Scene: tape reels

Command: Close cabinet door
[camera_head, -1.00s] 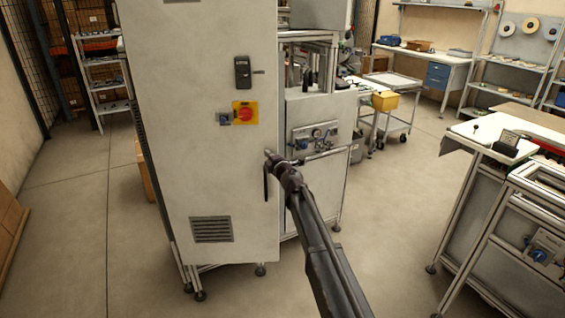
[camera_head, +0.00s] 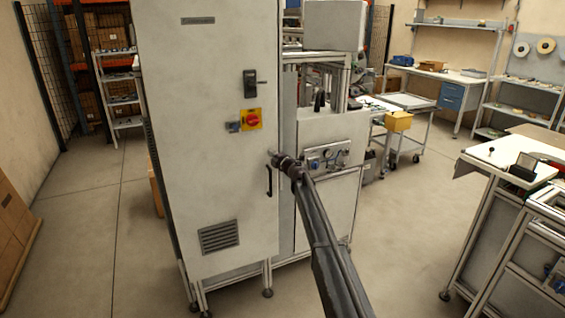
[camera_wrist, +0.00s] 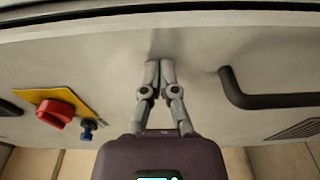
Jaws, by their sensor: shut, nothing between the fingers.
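The cabinet door (camera_head: 205,170) is a tall pale grey panel on the cabinet at centre left. It carries a black bar handle (camera_head: 269,181), a black latch (camera_head: 250,82) and a red-and-yellow switch (camera_head: 251,119). The door stands almost flush with the cabinet; a thin dark line runs along its edge in the wrist view. My gripper (camera_head: 276,157) is at the door's right edge, just above the handle. In the wrist view its shut, empty fingertips (camera_wrist: 159,66) are at the door face between switch and handle (camera_wrist: 265,100). Whether they touch is unclear.
A grey machine with gauges (camera_head: 325,157) stands directly right of the cabinet. A workbench (camera_head: 510,150) is at the right. A trolley with a yellow bin (camera_head: 398,121) is farther back. Brown boxes (camera_head: 14,235) stand at the left edge. Floor is open on both sides.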

